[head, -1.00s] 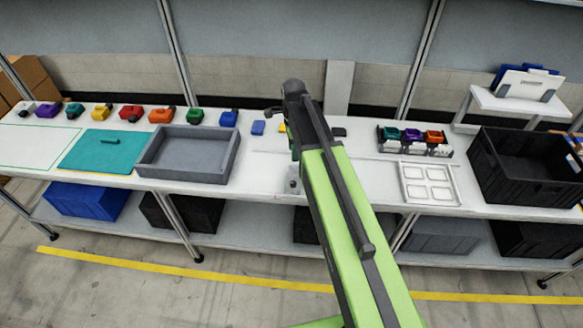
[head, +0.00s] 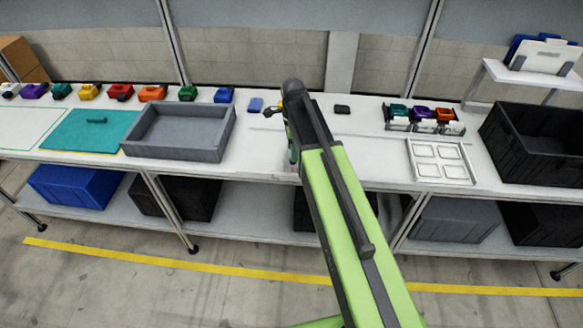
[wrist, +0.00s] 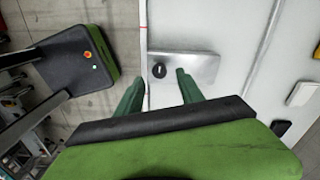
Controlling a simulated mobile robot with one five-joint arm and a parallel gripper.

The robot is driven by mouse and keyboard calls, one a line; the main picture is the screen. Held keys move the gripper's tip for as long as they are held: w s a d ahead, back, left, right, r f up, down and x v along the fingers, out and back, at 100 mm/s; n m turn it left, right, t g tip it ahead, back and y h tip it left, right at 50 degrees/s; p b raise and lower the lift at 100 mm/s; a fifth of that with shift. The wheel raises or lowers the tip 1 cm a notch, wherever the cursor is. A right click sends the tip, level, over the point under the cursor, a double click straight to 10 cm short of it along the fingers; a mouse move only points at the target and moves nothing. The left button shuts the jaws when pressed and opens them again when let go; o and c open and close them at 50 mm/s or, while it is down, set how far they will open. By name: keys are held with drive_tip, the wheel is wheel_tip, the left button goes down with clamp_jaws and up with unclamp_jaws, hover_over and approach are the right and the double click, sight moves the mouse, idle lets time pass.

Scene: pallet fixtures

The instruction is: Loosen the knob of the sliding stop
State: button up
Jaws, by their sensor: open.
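The sliding stop shows in the wrist view as a flat silver plate (wrist: 190,68) on the white bench top. Its knob (wrist: 159,70) is small, round and dark, with a light mark across it, near the plate's left end. My gripper (wrist: 158,80) has two green fingers, spread apart and empty. In the picture the knob lies between the fingertips, with a gap on each side. I cannot tell the height of the fingers above it. In the head view my arm hides the stop and most of the gripper.
A grey tray (head: 135,150) and a teal mat (head: 75,130) lie to the left on the bench. A white four-pocket frame (head: 412,160) and a black crate (head: 502,155) are to the right. Several coloured blocks line the back. The bench's front edge is close to the stop.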

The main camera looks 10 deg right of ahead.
wheel_tip(320, 180, down, 4)
drive_tip(key=shift+f+b, duration=0.1)
drive_tip(key=shift+b, duration=1.15)
drive_tip(key=shift+r, duration=0.2)
drive_tip(key=shift+c, duration=0.3)
clamp_jaws()
drive_tip(key=shift+a, duration=0.1)
